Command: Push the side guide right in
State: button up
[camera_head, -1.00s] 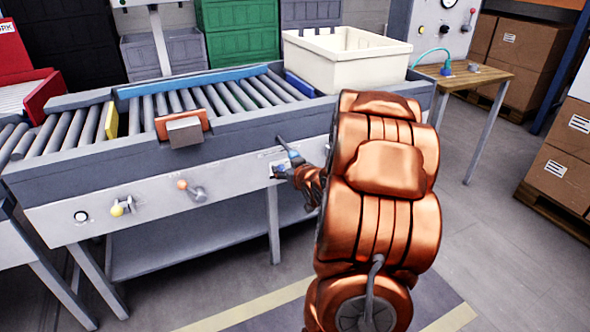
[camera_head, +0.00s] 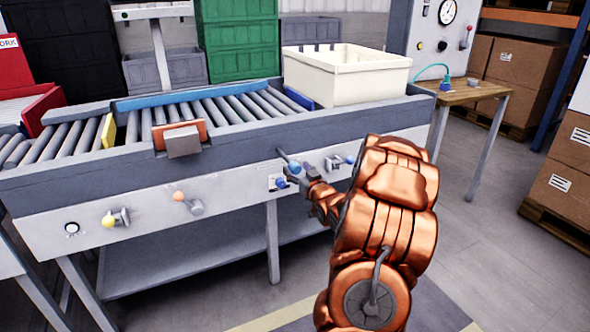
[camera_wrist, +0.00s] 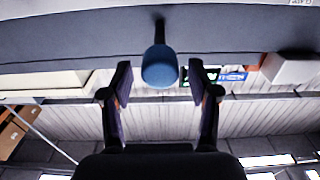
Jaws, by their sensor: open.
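A round blue knob (camera_head: 294,167) on a dark rod sticks out from the grey front rail of the roller conveyor (camera_head: 60,178). In the wrist view the blue knob (camera_wrist: 160,68) sits between the two fingertips, with a gap on each side. My gripper (camera_wrist: 160,78) is open around it; in the head view my gripper (camera_head: 300,179) is small and partly merged with the knob. A long light-blue guide bar (camera_head: 195,88) runs along the far side of the rollers. Whether the knob's rod joins that bar is hidden by the rail.
The white front panel carries a yellow knob (camera_head: 108,221), an orange-tipped lever (camera_head: 179,196) and a blue-knobbed control (camera_head: 350,160) right of my gripper. An orange-backed grey block (camera_head: 183,141) hangs on the rail. A cream bin (camera_head: 345,80) stands at the conveyor's right end.

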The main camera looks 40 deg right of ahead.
jog(key=shift+x, duration=1)
grip_shut()
